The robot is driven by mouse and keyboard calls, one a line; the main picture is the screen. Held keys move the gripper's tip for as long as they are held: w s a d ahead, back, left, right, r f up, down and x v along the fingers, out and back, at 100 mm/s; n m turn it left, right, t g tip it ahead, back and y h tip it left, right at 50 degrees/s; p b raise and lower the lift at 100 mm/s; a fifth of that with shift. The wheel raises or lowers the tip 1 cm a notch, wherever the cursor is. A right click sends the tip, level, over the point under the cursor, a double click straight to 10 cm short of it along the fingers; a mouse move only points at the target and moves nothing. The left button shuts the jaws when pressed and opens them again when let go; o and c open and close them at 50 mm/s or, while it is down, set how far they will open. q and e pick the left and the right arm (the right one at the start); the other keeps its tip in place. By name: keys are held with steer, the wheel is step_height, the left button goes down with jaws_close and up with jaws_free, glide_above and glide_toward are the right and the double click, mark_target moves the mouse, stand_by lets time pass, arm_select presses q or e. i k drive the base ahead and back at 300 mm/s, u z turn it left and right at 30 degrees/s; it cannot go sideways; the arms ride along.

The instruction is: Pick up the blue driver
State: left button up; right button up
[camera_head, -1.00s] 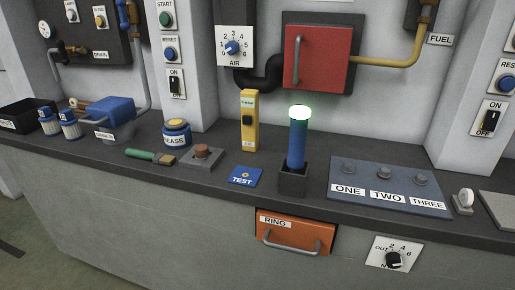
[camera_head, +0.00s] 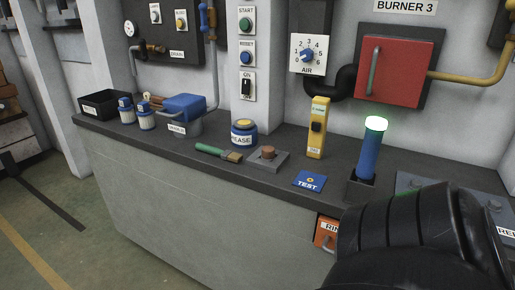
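No tool that is clearly a blue driver shows. A blue upright cylinder (camera_head: 369,152) with a glowing green-white top stands in a dark square holder (camera_head: 361,188) on the bench; I cannot tell whether it is the driver. A black rounded, ribbed part of my arm fills the lower right and hides part of the bench and the orange drawer. No fingertips of either gripper show.
The dark bench (camera_head: 285,191) holds a black bin (camera_head: 98,105), blue-capped bottles, a grease tub (camera_head: 244,133), a green-handled brush (camera_head: 212,150), a yellow tester (camera_head: 317,130) and a blue TEST card (camera_head: 310,181). A red door (camera_head: 396,72) is on the wall. Floor is open at left.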

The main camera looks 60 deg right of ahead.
mark_target(376, 127)
steer(key=u, duration=0.6)
steer(key=k, duration=0.9)
steer(key=z, duration=1.7)
